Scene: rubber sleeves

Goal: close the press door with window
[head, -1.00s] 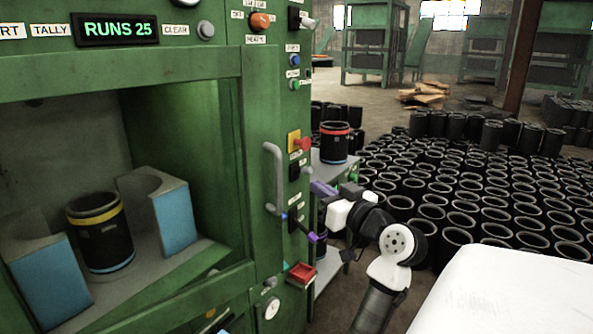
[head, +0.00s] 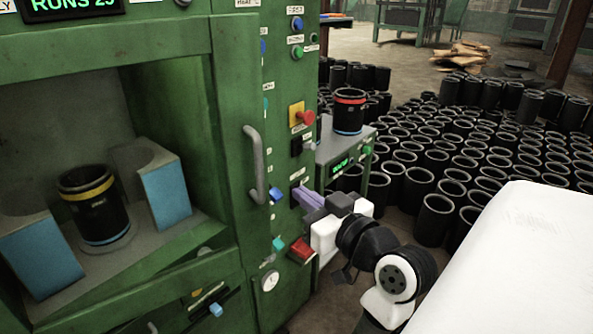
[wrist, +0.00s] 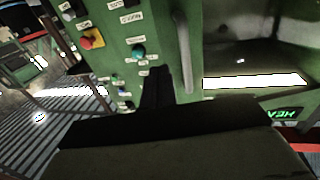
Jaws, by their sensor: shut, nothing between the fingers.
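The green press door (head: 231,150) has a broad frame around a large window opening, with a grey vertical handle (head: 254,165) on its right side. Through the opening I see a black sleeve with a yellow band (head: 93,205) between two blue-sided blocks. I cannot tell how far the door stands from closed. My gripper (head: 301,196) is shut and empty, its purple fingers right of and below the handle, by the control panel. In the wrist view, the dark fingers (wrist: 156,85) point at the green front, with the handle (wrist: 184,50) to their right, apart from them.
The control panel carries a red knob (head: 306,117), a red box (head: 301,250) and several small buttons close to my gripper. A red-banded sleeve (head: 349,111) stands on a grey unit behind. Many black sleeves (head: 435,215) cover the floor at right. A white surface (head: 510,260) lies at front right.

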